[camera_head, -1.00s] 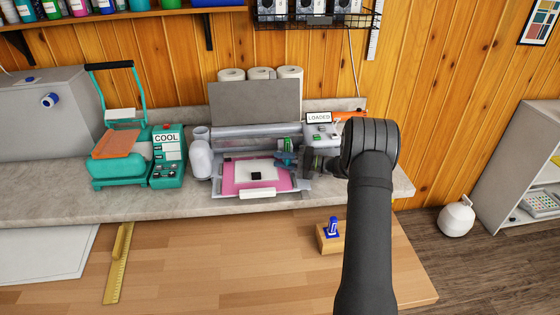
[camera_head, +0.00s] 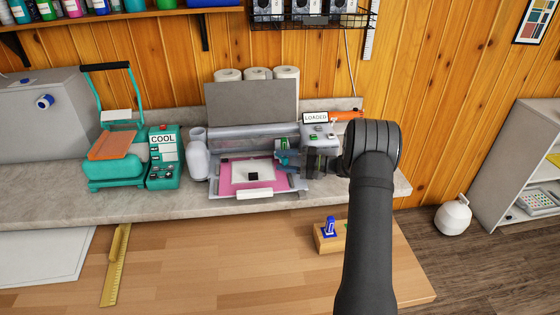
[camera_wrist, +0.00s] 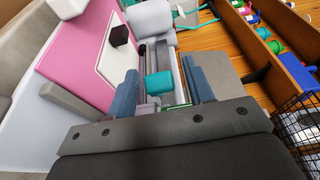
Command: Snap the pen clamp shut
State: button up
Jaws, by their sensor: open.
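The cutting machine (camera_head: 265,139) stands on the grey counter with its lid up. A pink mat (camera_head: 238,180) with a white sheet lies in it, and it also fills the upper left of the wrist view (camera_wrist: 70,55). A teal carriage part, where the pen clamp seems to be (camera_wrist: 158,84), shows between my fingers in the wrist view. My gripper (camera_wrist: 160,95) is open, with one blue finger on each side of that part; contact cannot be told. In the head view my gripper (camera_head: 289,160) is at the machine's right end, partly hidden. The clamp lever's position is unclear.
A sign reading LOADED (camera_head: 315,117) stands at the machine's right end. A teal heat press (camera_head: 117,150) and a control box (camera_head: 163,160) reading COOL are on the left. A wooden block (camera_head: 329,240) with a blue item sits on the front table, whose middle is clear.

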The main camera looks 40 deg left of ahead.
jog(key=v, duration=1.5)
jog(key=shift+w+d, duration=0.15)
jog(key=shift+d, duration=0.2)
jog(key=shift+r, duration=0.1)
jog(key=shift+c, duration=0.9)
jog(key=s+d+r+m+t+y, duration=0.1)
jog(key=s+m+t, duration=0.55)
jog(key=m, duration=0.75)
jog(key=s+d+m+t+y, duration=0.15)
jog(key=s+m+t, duration=0.5)
jog(key=m, duration=0.65)
jog(key=shift+t+h, duration=0.4)
jog(key=shift+h, duration=0.05)
jog(key=x, duration=1.7)
jog(key=shift+w+r, duration=0.1)
jog(key=shift+w, duration=0.25)
